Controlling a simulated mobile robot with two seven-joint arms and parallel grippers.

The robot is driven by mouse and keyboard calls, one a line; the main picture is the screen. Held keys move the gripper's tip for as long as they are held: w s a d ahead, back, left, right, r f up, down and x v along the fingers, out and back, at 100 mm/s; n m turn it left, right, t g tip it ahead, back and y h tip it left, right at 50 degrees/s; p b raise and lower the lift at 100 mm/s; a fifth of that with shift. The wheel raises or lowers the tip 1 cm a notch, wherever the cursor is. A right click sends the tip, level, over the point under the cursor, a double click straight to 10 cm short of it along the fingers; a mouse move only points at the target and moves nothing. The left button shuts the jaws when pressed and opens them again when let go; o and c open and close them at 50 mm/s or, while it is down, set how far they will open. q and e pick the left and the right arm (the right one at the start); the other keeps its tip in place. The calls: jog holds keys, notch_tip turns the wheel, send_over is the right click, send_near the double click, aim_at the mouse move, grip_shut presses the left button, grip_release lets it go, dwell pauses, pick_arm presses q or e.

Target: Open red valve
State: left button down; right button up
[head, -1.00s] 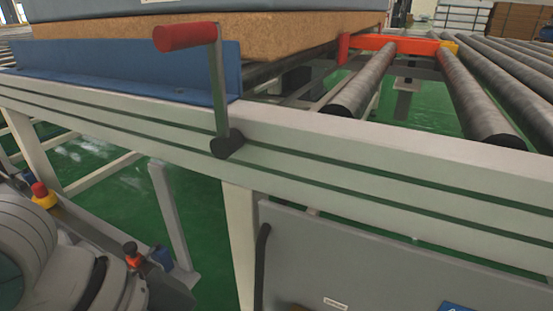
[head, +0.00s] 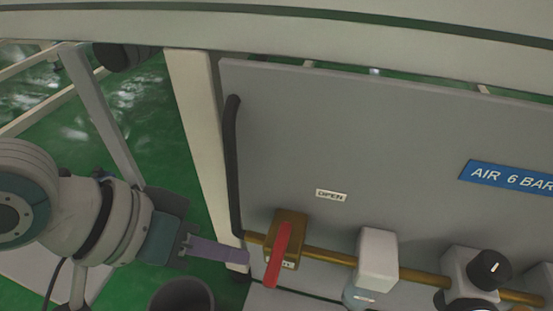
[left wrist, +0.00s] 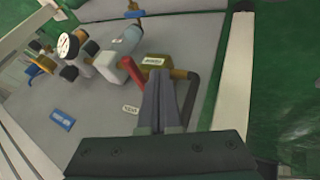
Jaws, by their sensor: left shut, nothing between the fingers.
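The red valve handle (head: 278,255) sits on a brass valve body (head: 292,222) on the pipe, low on the grey panel. In the head view the handle points down, tilted slightly left, across the pipe. A label "OPEN" (head: 331,196) is on the panel up and right of it. My left gripper (head: 244,256) is shut and empty, its fingertips just left of the handle. In the left wrist view the gripper's fingers (left wrist: 161,80) point at the brass body (left wrist: 158,62), with the red handle (left wrist: 131,72) to their left. Contact cannot be told. My right gripper is not in view.
A black hose (head: 232,165) runs down the panel's left edge near my gripper. A white block (head: 377,260) and a black knob (head: 490,268) sit on the pipe to the right. A blue "AIR 6 BAR" sign (head: 510,179) is above. The conveyor frame crosses the top.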

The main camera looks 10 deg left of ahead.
pick_arm(q)
jog(key=shift+d, duration=1.05)
jog(key=shift+r, duration=0.1)
